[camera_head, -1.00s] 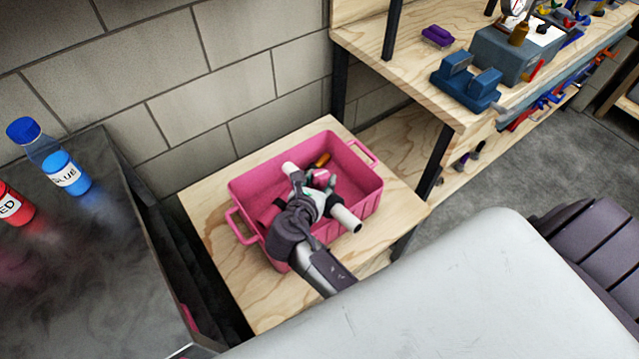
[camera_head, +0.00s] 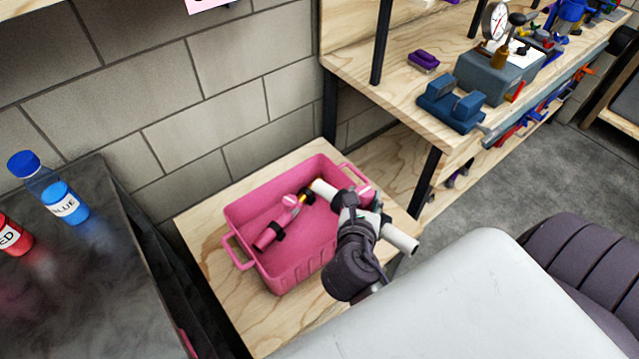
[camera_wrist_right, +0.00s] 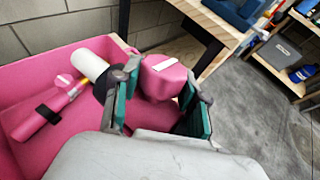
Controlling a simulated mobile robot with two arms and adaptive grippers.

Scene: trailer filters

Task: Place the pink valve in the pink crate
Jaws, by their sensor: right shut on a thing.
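My right gripper (camera_head: 360,208) is shut on the pink valve, which has a pink body (camera_wrist_right: 163,78) and white pipe ends. One white end (camera_head: 325,188) points up-left over the crate. The other (camera_head: 400,240) sticks out past the crate's right side. The pink crate (camera_head: 285,278) stands on a small wooden table. The valve is at the crate's right part; the frames do not show clearly whether it touches the rim. In the right wrist view the gripper's teal pads flank the pink body, and the crate wall (camera_wrist_right: 25,75) is at left. My left gripper is not in view.
A pink tube with a black band (camera_head: 270,235) and a yellow-orange piece lie in the crate. Blue (camera_head: 62,200) and red (camera_head: 12,225) bottles stand on a dark surface at left. A workbench with a blue vise (camera_head: 452,105) is behind right. The wooden table (camera_head: 195,218) has bare room around the crate.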

